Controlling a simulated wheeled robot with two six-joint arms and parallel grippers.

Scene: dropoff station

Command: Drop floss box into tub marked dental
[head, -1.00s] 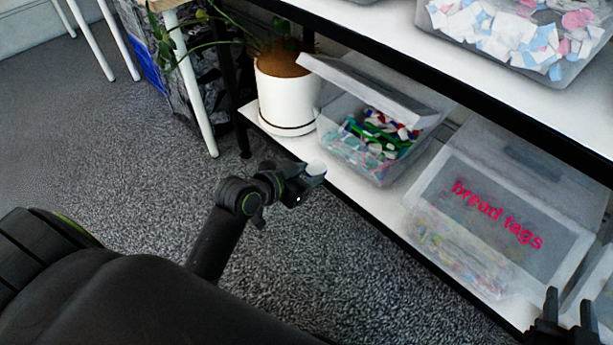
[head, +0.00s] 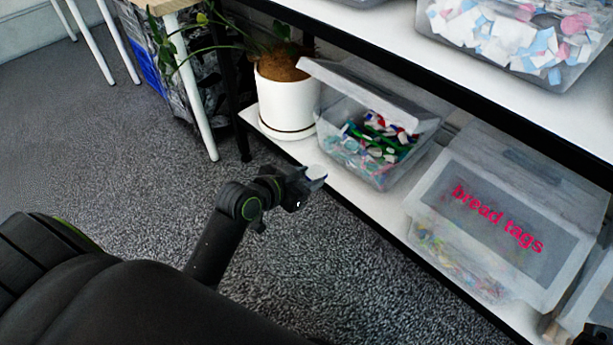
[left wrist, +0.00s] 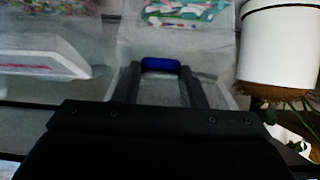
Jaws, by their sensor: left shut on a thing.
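My left gripper (head: 308,176) is shut on the small floss box (head: 317,172), whose white face shows at the fingertips in the head view. In the left wrist view the floss box (left wrist: 160,65) shows a blue side between the two fingers. A clear tub (head: 352,165) with its lid raised stands on the lower shelf, holding green, red, white and blue dental items. No dental label is readable on it. The gripper is in front of this tub, to its lower left in the head view, and apart from it.
A white plant pot (head: 286,104) stands to the left of the open tub. The upper shelf (head: 345,20) overhangs the tubs. The carpet in front is clear.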

